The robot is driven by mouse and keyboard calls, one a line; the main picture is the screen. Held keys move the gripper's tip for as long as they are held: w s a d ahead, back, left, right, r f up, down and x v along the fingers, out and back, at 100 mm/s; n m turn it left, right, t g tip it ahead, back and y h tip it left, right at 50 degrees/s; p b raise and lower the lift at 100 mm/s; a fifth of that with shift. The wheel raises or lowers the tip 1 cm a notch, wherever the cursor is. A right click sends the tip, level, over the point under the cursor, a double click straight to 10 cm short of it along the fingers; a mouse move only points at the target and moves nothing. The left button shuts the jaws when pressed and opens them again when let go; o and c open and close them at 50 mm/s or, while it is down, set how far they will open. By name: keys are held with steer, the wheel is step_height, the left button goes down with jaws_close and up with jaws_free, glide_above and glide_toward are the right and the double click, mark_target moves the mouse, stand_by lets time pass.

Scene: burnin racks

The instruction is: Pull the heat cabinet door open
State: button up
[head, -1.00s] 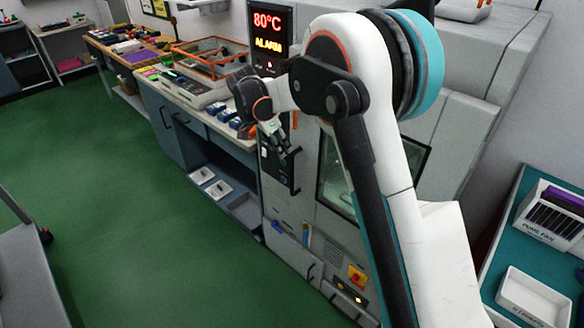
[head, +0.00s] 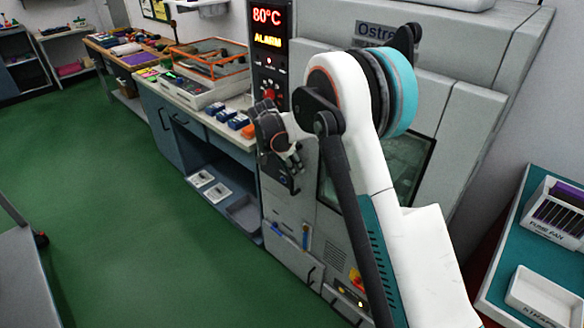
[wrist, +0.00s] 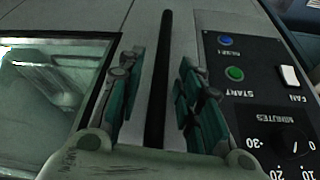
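The heat cabinet (head: 480,45) is a large grey unit behind my arm. Its door has a dark window (head: 412,165) and looks shut, though my arm hides much of it. The door handle (wrist: 157,110) is a long black upright bar in the wrist view. My gripper (wrist: 160,72) is open, with one teal-padded finger on each side of the bar and visible gaps between. The window (wrist: 45,85) also shows left of the bar. In the head view my gripper (head: 288,160) is at the door's left edge, and the handle is mostly hidden.
A display (head: 268,28) reads 80°C and ALARM. A control panel (wrist: 262,90) with buttons and a dial lies right of the handle in the wrist view. A workbench (head: 195,105) stands left; a teal-topped table (head: 520,240) with bins stands right. Green floor (head: 130,230) is clear.

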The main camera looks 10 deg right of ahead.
steer(key=shift+c, duration=0.3)
jaws_close()
steer(key=shift+s+a, duration=0.1)
